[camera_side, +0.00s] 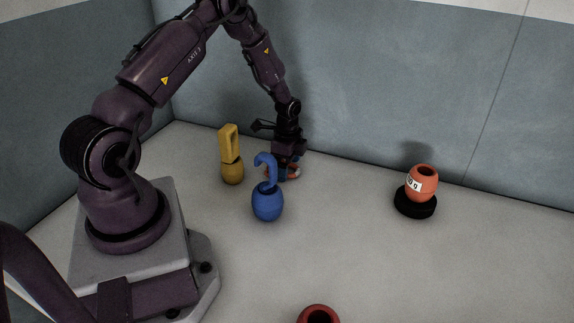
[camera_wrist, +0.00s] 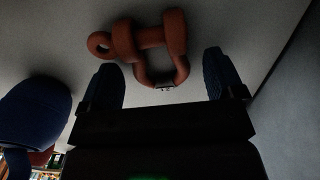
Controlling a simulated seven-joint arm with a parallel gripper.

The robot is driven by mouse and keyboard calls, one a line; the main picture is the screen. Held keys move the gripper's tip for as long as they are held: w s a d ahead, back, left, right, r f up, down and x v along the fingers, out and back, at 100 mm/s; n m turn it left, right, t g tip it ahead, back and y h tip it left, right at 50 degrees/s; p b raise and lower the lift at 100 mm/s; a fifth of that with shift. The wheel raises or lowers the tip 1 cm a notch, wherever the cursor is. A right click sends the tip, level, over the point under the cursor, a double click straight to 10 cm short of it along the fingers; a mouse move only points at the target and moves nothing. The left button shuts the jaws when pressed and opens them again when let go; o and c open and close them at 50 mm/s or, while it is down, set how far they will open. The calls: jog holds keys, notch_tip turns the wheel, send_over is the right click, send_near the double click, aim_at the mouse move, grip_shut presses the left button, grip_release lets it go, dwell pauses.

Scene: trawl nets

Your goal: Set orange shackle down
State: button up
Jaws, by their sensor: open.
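The orange shackle (camera_wrist: 176,35) lies on the pale floor just beyond my fingertips in the wrist view, its bow toward me and its pin end with a ring eye at the upper left. In the side view, a small part of the shackle (camera_side: 296,172) shows beside my fingers, the rest hidden by them and the blue hook. My gripper (camera_wrist: 160,65) is open, its two blue fingers apart on either side of the shackle's bow, with visible gaps. In the side view, my gripper (camera_side: 285,166) points down close to the floor.
A blue hook with a round body (camera_side: 268,204) stands close in front of my gripper; a yellow piece with a loop top (camera_side: 232,170) stands to its left. An orange labelled pot (camera_side: 424,182) sits on a black disc (camera_side: 414,207) at right. The floor between is clear.

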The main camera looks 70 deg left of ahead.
jog(key=d+r+n+t, duration=0.1)
jog(key=d+r, duration=0.2)
jog(key=r, duration=0.8)
jog(key=d+r+n, duration=0.1)
jog(key=d+r, duration=0.2)
jog(key=r, duration=0.8)
jog(key=s+d+r+n+t, duration=0.2)
jog(key=s+d+r+n, duration=0.1)
jog(key=s+d+r, duration=0.3)
jog(key=s+d+r+n+t, duration=0.2)
jog(key=s+d+r+n, duration=0.2)
jog(key=s+d, duration=0.6)
notch_tip(320, 180, up, 2)
jog(key=shift+s+d+r+t, duration=0.25)
jog(key=shift+d+t, duration=0.15)
jog(key=shift+d, duration=0.1)
